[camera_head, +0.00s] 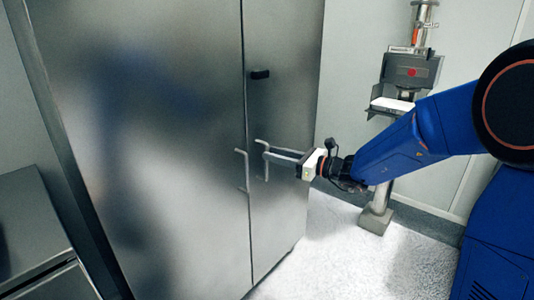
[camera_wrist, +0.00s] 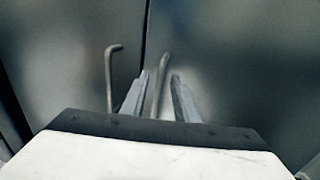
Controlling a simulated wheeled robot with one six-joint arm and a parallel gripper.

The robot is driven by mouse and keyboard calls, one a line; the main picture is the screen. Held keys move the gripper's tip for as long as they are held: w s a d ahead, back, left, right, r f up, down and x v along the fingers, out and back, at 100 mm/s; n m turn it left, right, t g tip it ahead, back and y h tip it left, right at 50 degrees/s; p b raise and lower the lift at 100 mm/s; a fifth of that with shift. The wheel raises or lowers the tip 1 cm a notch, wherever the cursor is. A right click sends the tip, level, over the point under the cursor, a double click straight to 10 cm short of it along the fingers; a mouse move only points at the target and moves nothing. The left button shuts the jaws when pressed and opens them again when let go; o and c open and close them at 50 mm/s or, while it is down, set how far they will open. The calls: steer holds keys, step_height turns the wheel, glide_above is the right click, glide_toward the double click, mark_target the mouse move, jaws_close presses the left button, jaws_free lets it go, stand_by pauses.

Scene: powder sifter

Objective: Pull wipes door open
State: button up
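A tall steel cabinet has a wide left door (camera_head: 150,130) and a right door (camera_head: 285,80), meeting at a vertical seam; both look shut. No label shows which is the wipes door. Each has a bar handle beside the seam: the left handle (camera_head: 244,172) and the right handle (camera_head: 265,165). My gripper (camera_head: 268,154) reaches the right handle from the right. In the wrist view, the right handle (camera_wrist: 159,88) stands between the two fingers of my gripper (camera_wrist: 160,75). The fingers are apart, with a gap visible to the handle. The left handle (camera_wrist: 110,75) is outside them.
A black latch (camera_head: 260,74) sits higher on the right door. A steel post with a grey device (camera_head: 412,70) stands behind my arm. A low metal cabinet (camera_head: 30,225) is at the left. The pale floor (camera_head: 325,250) before the right door is clear.

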steer(key=shift+x, duration=1.65)
jaws_close()
